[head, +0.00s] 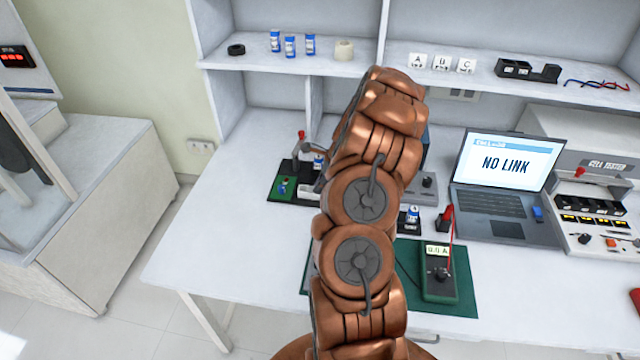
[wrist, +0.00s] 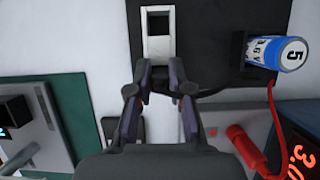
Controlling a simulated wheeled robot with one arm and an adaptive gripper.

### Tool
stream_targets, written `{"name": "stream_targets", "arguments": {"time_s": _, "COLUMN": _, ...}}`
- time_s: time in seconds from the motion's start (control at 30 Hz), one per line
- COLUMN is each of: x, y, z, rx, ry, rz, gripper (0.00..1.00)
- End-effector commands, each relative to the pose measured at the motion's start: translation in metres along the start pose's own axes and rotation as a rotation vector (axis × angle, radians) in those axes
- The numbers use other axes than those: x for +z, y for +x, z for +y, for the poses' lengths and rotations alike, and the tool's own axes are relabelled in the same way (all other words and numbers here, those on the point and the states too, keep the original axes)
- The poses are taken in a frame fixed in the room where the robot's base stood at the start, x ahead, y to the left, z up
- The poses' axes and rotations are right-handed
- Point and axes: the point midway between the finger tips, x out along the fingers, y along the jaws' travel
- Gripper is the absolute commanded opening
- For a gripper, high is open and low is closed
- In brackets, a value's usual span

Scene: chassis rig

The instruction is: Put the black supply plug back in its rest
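My gripper (wrist: 161,80) has its two dark fingers apart, with pale surface showing between them. A white block with a dark square recess (wrist: 159,46) lies just beyond the fingertips on a black board (wrist: 205,30); I cannot tell whether it touches them. A thin dark cable (wrist: 225,92) runs right from beside the right finger. A red plug (wrist: 240,142) with a red cable is at lower right. In the head view my arm hides most of the gripper.
A blue cell marked 5 (wrist: 282,52) sits in a black holder on the board. A red-digit display (wrist: 300,155) is at lower right. In the head view, a meter (head: 438,275) lies on a green mat (head: 468,260) and a laptop (head: 505,185) reads NO LINK. The table's left front is clear.

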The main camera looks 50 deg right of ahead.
Motion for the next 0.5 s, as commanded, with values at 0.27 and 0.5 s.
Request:
{"name": "stream_targets", "arguments": {"time_s": 0.27, "x": -0.0002, "y": 0.0004, "z": 0.0003, "rx": 0.001, "ry": 0.000, "rz": 0.000, "gripper": 0.47}}
{"name": "stream_targets", "arguments": {"time_s": 0.5, "x": -0.0002, "y": -0.0003, "z": 0.0001, "rx": 0.000, "ry": 0.000, "rz": 0.000, "gripper": 0.47}}
